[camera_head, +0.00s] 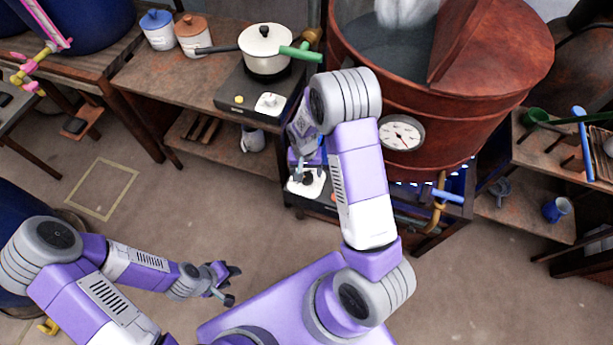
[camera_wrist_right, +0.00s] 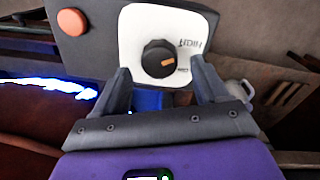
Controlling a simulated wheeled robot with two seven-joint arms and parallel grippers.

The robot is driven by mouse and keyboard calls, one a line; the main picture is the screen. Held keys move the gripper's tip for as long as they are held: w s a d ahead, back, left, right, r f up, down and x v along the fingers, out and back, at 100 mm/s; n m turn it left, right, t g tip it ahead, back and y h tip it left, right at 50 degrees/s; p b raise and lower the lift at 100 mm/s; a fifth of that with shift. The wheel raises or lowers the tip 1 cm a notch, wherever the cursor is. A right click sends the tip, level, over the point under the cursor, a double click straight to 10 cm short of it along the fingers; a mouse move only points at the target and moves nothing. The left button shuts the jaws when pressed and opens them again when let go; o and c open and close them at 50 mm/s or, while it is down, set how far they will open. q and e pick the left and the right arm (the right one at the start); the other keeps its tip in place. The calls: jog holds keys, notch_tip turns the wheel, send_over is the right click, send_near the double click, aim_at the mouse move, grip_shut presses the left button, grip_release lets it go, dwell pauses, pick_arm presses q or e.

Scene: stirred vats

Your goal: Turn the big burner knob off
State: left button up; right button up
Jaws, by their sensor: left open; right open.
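The big burner knob (camera_wrist_right: 158,60) is black with an orange pointer mark, on a white plate (camera_wrist_right: 190,22) with upside-down "HIGH" lettering. In the right wrist view the mark points right, slightly upward. My right gripper (camera_wrist_right: 161,80) is open, its fingers to either side of the knob; I cannot tell whether they touch it. In the head view the knob (camera_head: 307,178) sits on the burner's front below the copper vat (camera_head: 455,75), with my right gripper (camera_head: 304,166) over it. Blue flame (camera_wrist_right: 50,88) shows at the burner. My left gripper (camera_head: 228,284) is open and empty above the floor.
A smaller hotplate (camera_head: 245,95) with a white pan (camera_head: 266,45) and its own knob (camera_head: 269,103) stands left of the vat. An orange button (camera_wrist_right: 89,22) is beside the knob plate. A dial gauge (camera_head: 401,134) is on the vat.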

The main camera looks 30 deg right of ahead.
aim_at(307, 178)
jog(key=shift+f+b, duration=0.35)
jog(key=shift+f, duration=1.05)
jog(key=c, duration=1.1)
jog(key=shift+o, duration=0.2)
